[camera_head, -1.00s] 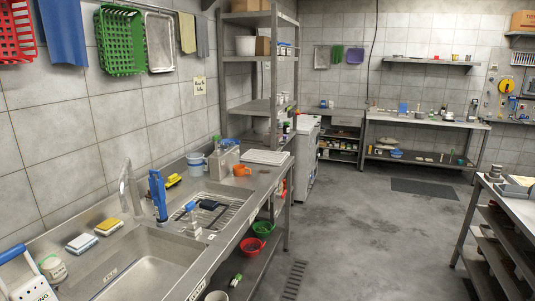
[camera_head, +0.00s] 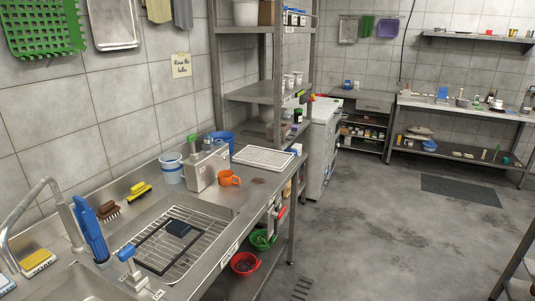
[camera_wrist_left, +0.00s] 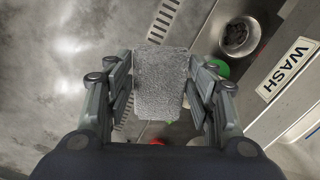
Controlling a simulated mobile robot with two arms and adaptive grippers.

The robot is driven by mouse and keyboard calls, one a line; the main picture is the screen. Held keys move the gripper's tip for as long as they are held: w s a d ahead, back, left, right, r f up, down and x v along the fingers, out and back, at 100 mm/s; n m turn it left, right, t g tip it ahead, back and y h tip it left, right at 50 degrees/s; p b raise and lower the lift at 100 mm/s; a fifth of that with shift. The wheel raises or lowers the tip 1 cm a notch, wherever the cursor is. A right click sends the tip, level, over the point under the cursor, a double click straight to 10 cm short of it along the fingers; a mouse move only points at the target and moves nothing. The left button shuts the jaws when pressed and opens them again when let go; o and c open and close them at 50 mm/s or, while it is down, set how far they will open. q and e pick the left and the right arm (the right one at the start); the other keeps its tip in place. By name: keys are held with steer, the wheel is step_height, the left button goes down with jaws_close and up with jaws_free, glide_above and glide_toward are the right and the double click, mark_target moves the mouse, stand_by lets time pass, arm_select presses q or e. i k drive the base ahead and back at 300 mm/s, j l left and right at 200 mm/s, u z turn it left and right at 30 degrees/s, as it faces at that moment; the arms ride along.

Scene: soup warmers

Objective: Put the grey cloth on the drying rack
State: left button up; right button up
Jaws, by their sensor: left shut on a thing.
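The grey cloth (camera_wrist_left: 161,88) shows in the left wrist view as a pale, textured piece between the fingers of my left gripper (camera_wrist_left: 160,72). The gripper is shut on it. Neither gripper shows in the head view, and my right gripper is in no view. In the head view, a wire rack (camera_head: 206,232), which looks like the drying rack, lies in the steel counter beyond the sink.
A tall blue item (camera_head: 90,229) and a tap (camera_head: 62,205) stand near the rack. An orange mug (camera_head: 229,178), a metal box (camera_head: 207,168) and a white tray (camera_head: 263,157) stand beyond it. Red (camera_head: 244,264) and green bowls are on the lower shelf. Open floor lies right.

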mark_target(263, 155)
steer(key=i+l, duration=0.25)
steer(key=i, duration=0.25)
steer(key=i+l, duration=0.2)
steer(key=i, duration=0.25)
steer(key=i+l, duration=0.25)
steer(key=i, duration=0.25)
